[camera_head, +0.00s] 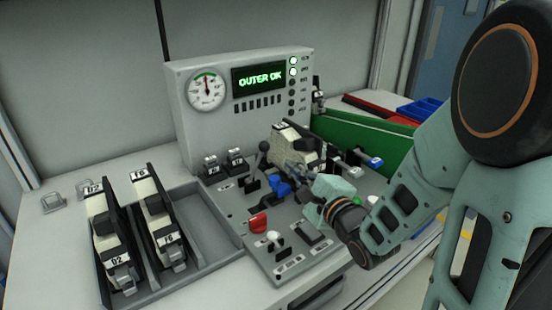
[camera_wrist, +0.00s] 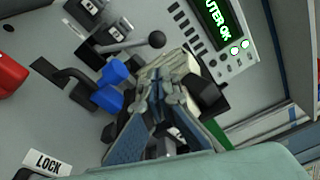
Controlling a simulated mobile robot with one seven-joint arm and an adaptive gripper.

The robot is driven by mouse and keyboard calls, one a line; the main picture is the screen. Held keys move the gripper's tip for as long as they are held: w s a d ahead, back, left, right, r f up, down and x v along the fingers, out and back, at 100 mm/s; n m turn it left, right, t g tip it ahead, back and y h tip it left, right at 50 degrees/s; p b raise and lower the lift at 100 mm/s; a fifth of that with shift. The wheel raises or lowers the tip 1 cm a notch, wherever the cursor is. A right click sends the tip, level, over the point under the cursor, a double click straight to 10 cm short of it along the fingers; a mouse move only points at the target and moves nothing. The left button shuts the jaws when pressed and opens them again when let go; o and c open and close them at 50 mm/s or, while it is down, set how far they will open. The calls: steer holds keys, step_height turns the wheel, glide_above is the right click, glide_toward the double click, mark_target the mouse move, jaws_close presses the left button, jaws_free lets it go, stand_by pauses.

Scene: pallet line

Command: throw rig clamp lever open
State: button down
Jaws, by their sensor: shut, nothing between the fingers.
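The test rig has a lever with a dark ball knob (camera_head: 264,147), which leans up beside the mounted white-and-black unit (camera_head: 290,143). The same ball knob shows in the wrist view (camera_wrist: 157,39). A blue handle (camera_head: 280,188) sits low on the rig deck and also shows in the wrist view (camera_wrist: 113,74). I cannot tell for sure which of these is the clamp lever. My gripper (camera_head: 298,175) is shut and empty, close to the blue handle and the mounted unit. In the wrist view its fingers (camera_wrist: 165,92) cover part of that unit; contact is unclear.
The rig panel (camera_head: 180,110) has a gauge and a lit "OUTER OK" display (camera_head: 259,78). A red knob (camera_head: 258,223) and a "LOCK" label (camera_wrist: 48,163) are on the deck. A grey tray (camera_head: 209,266) with two labelled units stands left; a green bin (camera_head: 365,141) stands right.

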mark_target(257, 163)
steer(key=b+x, duration=0.1)
steer(key=x, duration=0.8)
steer(key=shift+w+a, duration=0.15)
steer(key=shift+w, duration=0.2)
steer(key=shift+r, duration=0.1)
